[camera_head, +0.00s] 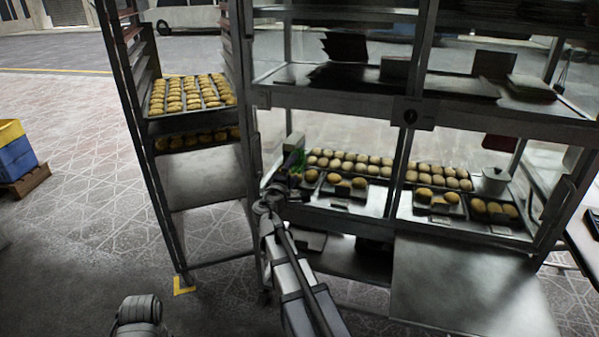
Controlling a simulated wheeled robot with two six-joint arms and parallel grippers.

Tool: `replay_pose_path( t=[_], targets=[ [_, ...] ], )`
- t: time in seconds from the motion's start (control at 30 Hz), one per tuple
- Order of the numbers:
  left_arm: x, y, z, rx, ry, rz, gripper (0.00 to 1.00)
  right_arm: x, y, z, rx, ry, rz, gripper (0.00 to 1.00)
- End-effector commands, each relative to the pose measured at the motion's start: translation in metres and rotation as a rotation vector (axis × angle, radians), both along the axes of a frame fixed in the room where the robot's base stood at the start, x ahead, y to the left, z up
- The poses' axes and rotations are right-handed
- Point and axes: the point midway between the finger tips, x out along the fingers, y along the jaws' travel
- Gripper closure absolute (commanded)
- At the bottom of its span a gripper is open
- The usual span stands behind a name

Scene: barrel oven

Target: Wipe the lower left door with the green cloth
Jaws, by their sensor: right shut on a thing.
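My left gripper is not in view.
A tall metal rack (205,178) with trays of buns stands close on the left. The lower right door (490,143) is beside the left one, with a pot (495,181) behind it. Blue and yellow crates (14,158) sit at the far left. The tiled floor between is open.

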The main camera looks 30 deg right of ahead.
Motion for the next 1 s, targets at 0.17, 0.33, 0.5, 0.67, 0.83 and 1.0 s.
replay_pose_path(
  t=[0.17,0.33,0.5,0.67,0.83,1.0],
  targets=[
    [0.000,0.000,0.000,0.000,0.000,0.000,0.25,0.012,0.008,0.000,0.000,0.000,0.003,0.55],
    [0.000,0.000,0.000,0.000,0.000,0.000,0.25,0.011,0.009,0.000,0.000,0.000,0.003,0.55],
    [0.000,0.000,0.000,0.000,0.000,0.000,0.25,0.010,0.010,0.000,0.000,0.000,0.002,0.55],
    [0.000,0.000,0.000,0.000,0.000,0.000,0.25,0.003,0.017,0.000,0.000,0.000,0.003,0.55],
    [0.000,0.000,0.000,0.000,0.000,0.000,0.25,-0.008,0.029,0.000,0.000,0.000,0.002,0.55],
    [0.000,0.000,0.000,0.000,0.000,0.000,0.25,-0.019,0.042,0.000,0.000,0.000,0.002,0.55]
  ],
)
